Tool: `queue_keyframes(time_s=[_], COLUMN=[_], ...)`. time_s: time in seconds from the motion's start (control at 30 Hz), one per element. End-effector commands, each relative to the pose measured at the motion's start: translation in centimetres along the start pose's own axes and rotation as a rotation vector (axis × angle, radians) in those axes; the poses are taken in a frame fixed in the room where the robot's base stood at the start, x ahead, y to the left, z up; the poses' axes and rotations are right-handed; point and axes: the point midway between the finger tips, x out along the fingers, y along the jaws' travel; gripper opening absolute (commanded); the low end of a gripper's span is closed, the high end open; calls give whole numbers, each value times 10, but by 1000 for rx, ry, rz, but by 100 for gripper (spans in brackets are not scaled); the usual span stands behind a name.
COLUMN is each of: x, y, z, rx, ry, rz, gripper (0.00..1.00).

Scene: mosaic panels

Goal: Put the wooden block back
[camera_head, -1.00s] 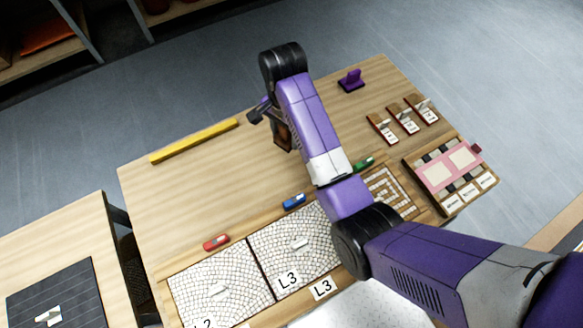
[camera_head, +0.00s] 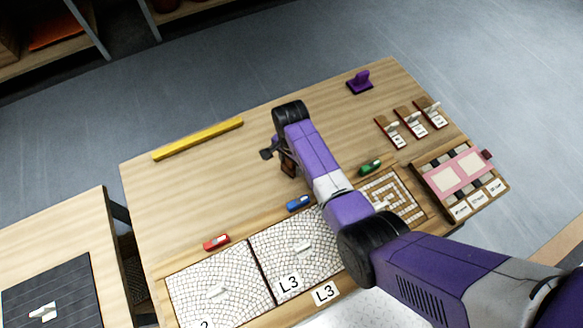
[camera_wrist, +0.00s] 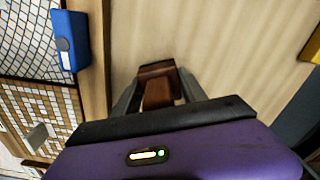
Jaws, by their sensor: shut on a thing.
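My gripper (camera_wrist: 158,95) is shut on a brown wooden block (camera_wrist: 157,72), which sits between its two fingers in the wrist view. In the head view the block (camera_head: 288,168) shows as a small dark brown piece under my wrist, over the back middle part of the wooden table (camera_head: 200,190). My arm hides part of it. I cannot tell whether the block touches the table.
Red (camera_head: 216,242), blue (camera_head: 299,203) and green (camera_head: 370,167) pieces lie along the back edge of the mosaic panels (camera_head: 215,285). A yellow bar (camera_head: 198,139) lies at the back left. A purple stand (camera_head: 360,82), small cards and a sample tray (camera_head: 460,182) are at the right.

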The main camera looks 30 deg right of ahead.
Motion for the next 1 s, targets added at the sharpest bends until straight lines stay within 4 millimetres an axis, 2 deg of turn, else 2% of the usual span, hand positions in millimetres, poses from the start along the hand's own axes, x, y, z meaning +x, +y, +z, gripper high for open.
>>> queue_keyframes(time_s=[0.1, 0.2, 0.6, 0.63, 0.7, 0.73, 1.0], x=[19, 26, 32, 31, 30, 30, 30], y=[0, 0, 0, 0, 0, 0, 0], z=[0, 0, 0, 0, 0, 0, 0], rx=[1, 1, 0, 0, 0, 0, 0], ry=[-1, -1, 0, -1, -1, -1, -1], rz=[2, 1, 1, 1, 1, 1, 1], gripper=[8, 8, 8, 53, 67, 71, 71])
